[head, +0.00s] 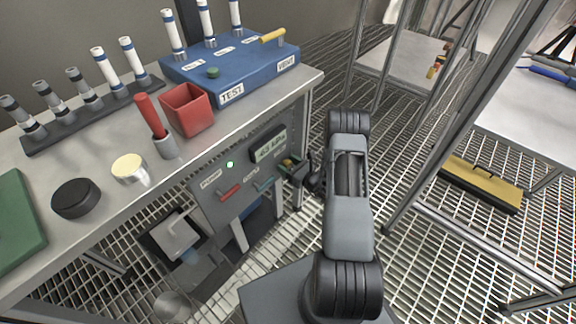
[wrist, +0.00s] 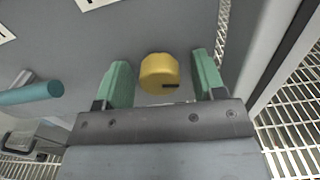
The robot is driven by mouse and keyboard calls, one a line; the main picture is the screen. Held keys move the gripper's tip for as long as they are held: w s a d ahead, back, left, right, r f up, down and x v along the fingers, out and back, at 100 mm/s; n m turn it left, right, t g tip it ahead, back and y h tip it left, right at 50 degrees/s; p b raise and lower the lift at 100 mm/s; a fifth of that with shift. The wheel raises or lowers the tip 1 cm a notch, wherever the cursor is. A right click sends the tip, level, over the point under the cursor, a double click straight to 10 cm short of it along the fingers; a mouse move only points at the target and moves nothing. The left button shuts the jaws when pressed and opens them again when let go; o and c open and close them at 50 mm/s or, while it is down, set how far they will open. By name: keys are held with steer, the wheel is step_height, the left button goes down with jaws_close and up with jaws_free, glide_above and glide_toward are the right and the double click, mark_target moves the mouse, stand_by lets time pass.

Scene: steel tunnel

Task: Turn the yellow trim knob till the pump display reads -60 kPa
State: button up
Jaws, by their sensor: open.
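The yellow trim knob (wrist: 158,72) with a dark mark at its lower edge sits on the grey pump panel (wrist: 75,50). In the wrist view, my gripper (wrist: 162,78) is open, with one green finger on each side of the knob and a gap visible to both. In the head view, my gripper (head: 297,170) is at the panel's right side and mostly hides the knob. The pump display (head: 268,145) is above and left of it; its small digits look like -63 kPa.
The panel also carries a red handle (head: 230,192) and a teal handle (head: 264,184); the teal one (wrist: 30,93) shows left of the knob in the wrist view. The bench top (head: 105,160) overhangs above. A metal post stands right of the panel.

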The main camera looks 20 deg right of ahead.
steer(key=c, duration=0.9)
steer(key=shift+m+p, duration=0.55)
steer(key=shift+m, duration=1.65)
steer(key=o, duration=0.9)
steer(key=shift+s, duration=0.1)
steer(key=p+v, duration=0.2)
steer(key=v, duration=1.1)
steer(key=shift+s+d+p, duration=0.2)
steer(key=shift+s+p, duration=0.15)
